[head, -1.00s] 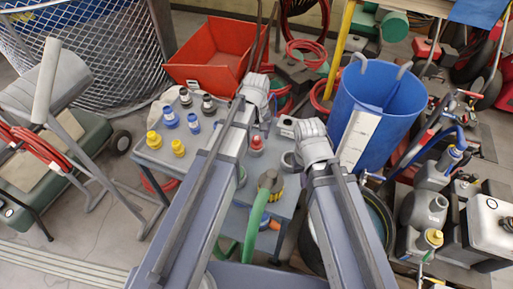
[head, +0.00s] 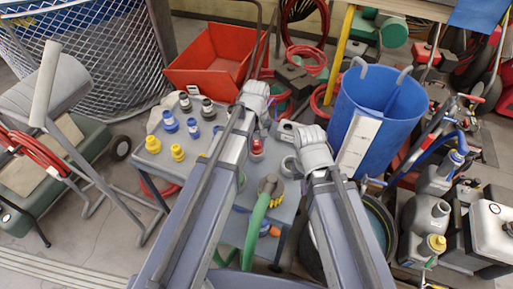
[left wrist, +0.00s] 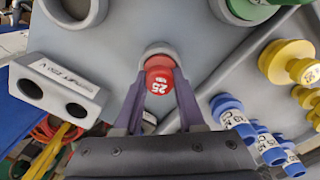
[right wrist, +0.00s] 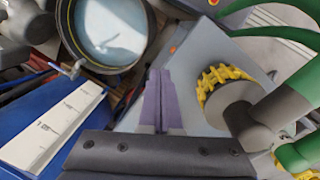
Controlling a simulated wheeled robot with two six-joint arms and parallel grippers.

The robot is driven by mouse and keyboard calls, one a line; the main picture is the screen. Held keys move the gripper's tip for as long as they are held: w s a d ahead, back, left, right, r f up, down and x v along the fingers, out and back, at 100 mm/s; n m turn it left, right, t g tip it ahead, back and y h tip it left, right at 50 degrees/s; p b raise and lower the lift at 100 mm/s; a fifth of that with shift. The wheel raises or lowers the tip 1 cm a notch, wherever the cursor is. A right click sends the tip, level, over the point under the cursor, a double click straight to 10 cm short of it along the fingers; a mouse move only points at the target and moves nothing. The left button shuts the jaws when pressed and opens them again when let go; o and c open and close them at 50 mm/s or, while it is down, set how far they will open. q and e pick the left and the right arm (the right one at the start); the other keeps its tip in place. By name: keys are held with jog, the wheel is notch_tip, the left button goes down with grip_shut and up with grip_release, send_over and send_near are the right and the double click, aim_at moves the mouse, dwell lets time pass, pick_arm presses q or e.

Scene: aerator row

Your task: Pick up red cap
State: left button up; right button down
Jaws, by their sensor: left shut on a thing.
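The red cap (left wrist: 158,82), marked 25, is between the two purple fingers of my left gripper (left wrist: 158,90) in the left wrist view. The fingers are shut on its sides. A pale grey ring shows around its far side; I cannot tell whether the cap is lifted out of it. In the head view the red cap (head: 257,147) shows just right of my left forearm, over the grey bench (head: 205,165). My right gripper (right wrist: 159,100) has its purple fingers together and holds nothing visible, beside a yellow-ribbed fitting (right wrist: 222,90) on a green hose.
A grey two-hole block (left wrist: 58,85) stands near the red cap. Yellow fittings (left wrist: 287,62) and blue fittings (left wrist: 232,118) stand along the bench. A blue barrel (head: 385,100) is right of the bench, and a red bin (head: 215,62) is behind it.

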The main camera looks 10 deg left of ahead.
aim_at(257, 142)
pick_arm(q)
jog(key=shift+r, duration=0.15)
grip_shut()
notch_tip(257, 142, up, 10)
jog(key=p, duration=1)
